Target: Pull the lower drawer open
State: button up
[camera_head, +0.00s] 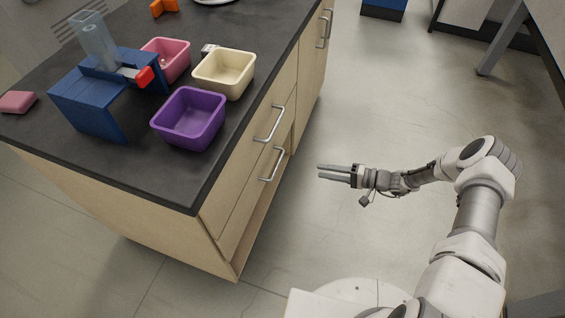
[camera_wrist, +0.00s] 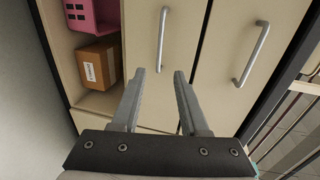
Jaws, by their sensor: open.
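The lower drawer (camera_head: 241,217) is a pale wood front in the counter's side, below the upper drawer (camera_head: 238,168). It looks flush with the cabinet. Its grey bar handle (camera_head: 272,164) faces my gripper; in the wrist view that handle (camera_wrist: 162,38) is the left one of two. My gripper (camera_head: 319,171) is open and empty, pointing left at the cabinet. In the head view a gap separates the fingertips from the handle. In the wrist view the fingertips (camera_wrist: 160,72) lie on either side of the handle's near end in the picture, without visible contact.
The upper drawer handle (camera_wrist: 252,53) is close by. An open shelf beside the lower drawer in the wrist view holds a pink basket (camera_wrist: 93,15) and a cardboard box (camera_wrist: 98,66). Purple (camera_head: 188,119) and cream bins (camera_head: 224,73) stand on the dark countertop (camera_head: 170,172). Floor around my arm is clear.

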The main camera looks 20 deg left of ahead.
aim_at(278, 163)
jog(key=b+x, duration=0.3)
jog(key=x, duration=1.4)
jog(key=shift+s+a, duration=0.1)
jog(key=shift+s, duration=0.05)
grip_shut()
dwell(0.7)
